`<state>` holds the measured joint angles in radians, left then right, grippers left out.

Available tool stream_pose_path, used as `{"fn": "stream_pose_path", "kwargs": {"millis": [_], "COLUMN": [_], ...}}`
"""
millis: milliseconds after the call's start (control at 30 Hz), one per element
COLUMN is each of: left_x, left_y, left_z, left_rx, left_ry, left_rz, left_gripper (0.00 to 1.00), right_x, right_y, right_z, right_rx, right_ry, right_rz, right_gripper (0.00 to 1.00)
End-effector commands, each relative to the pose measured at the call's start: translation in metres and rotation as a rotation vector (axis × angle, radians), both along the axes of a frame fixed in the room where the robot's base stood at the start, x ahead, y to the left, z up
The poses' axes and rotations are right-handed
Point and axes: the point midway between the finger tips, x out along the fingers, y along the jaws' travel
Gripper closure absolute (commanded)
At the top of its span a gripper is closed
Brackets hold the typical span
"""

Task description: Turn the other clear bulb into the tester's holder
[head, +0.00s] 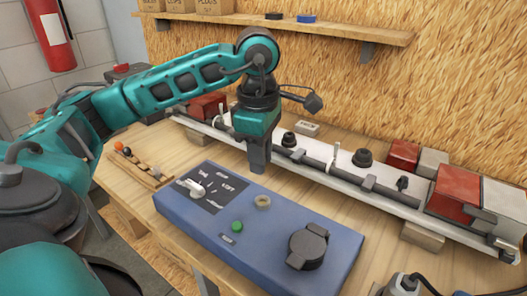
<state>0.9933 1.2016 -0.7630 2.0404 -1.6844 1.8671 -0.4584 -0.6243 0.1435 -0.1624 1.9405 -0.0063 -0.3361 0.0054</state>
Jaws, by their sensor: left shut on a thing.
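The blue tester box (290,245) lies on the wooden bench, with a round beige bulb holder (262,201) in its top. My left gripper (258,168) points straight down, a little above and behind the holder in this view. Its fingers are closed together on something small; the fingers hide the clear bulb itself. A wooden rack (150,177) at the left holds several small bulbs, one orange and others pale or dark. My right gripper is not in view.
A grey plug-like part (400,286) with a cable is at the bottom right.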

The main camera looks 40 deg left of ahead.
Motion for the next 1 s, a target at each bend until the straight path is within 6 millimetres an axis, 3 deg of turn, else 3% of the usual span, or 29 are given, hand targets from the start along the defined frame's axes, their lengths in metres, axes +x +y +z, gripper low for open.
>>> {"fn": "stream_pose_path", "kwargs": {"millis": [333,700,1000], "left_x": [-0.002,0.001,0.001], "left_y": [0.000,-0.005,-0.005], "left_z": [-0.007,-0.041,-0.042], "left_rx": [0.001,0.001,0.001], "left_ry": [0.000,0.001,0.001], "left_rz": [-0.003,-0.009,-0.009], "left_gripper": [0.87,0.87,0.87], "right_x": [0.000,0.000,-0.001], "right_y": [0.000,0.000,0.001], "right_z": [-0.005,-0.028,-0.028], "right_rx": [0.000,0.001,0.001], "right_ry": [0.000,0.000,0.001], "right_rz": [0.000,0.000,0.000], "right_gripper": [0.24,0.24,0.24]}}
